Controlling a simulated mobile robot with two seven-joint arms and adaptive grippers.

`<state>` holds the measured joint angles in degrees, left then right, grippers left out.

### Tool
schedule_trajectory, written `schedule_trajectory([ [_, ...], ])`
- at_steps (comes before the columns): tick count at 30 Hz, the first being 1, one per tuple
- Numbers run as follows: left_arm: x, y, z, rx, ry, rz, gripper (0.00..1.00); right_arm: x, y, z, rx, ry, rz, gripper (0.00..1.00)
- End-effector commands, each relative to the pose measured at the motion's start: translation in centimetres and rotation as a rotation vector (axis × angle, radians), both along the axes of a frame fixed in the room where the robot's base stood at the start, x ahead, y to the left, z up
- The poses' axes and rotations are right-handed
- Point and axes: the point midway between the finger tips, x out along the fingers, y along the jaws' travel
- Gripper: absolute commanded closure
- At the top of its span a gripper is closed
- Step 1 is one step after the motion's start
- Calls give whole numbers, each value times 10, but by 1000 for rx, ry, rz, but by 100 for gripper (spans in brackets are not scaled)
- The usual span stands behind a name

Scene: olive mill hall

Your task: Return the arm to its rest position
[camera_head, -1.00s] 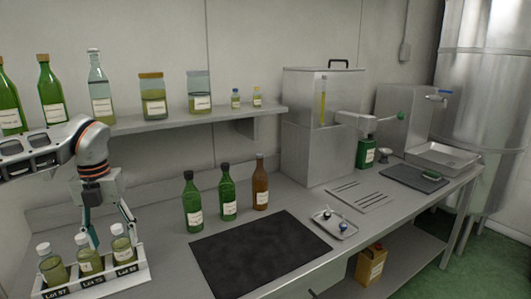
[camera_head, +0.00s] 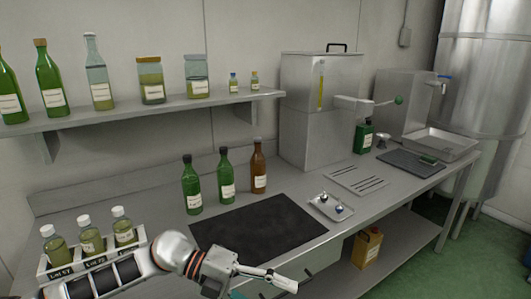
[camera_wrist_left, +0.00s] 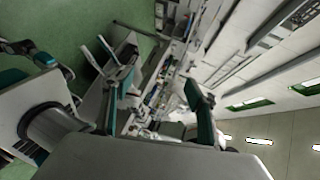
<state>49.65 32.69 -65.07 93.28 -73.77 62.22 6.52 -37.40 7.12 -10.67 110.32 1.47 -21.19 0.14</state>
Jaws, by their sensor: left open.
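My left arm comes in from the lower left and crosses low in front of the bench. My left gripper (camera_head: 266,284) is at the bottom of the head view, in front of the black mat (camera_head: 262,226), pointing right and partly cut off by the frame edge. In the left wrist view the left gripper (camera_wrist_left: 160,95) has its two fingers spread, with nothing between them. The white rack (camera_head: 142,236) at the lower left holds three capped sample bottles upright, clear of the gripper; my arm hides part of its front.
Two green bottles (camera_head: 191,188) and a brown bottle (camera_head: 259,170) stand behind the mat. A small tray (camera_head: 331,208) lies right of it. A yellow container (camera_head: 367,248) stands on the lower shelf. Green floor (camera_head: 425,262) is open at the right.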

Motion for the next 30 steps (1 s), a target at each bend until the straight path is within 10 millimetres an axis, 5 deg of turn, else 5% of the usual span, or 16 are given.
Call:
schedule_trajectory([
  [6, -6, -39, 27, -354, 186, 220, 43, -1, -1, -1, -4, 2, 2, 59],
  [14, 29, -13, 19, -639, 462, 624, 43, 0, -1, -1, -3, 0, 2, 59],
  [17, 42, 15, -6, -700, 580, 808, 43, 0, -1, 0, -4, -1, 2, 59],
  [22, 45, 75, -76, -740, 794, 1139, 43, 1, -1, 2, -3, -4, 2, 59],
  [30, -12, 168, -204, -658, 1096, 1591, 43, 1, -1, 2, -3, -5, 2, 59],
])
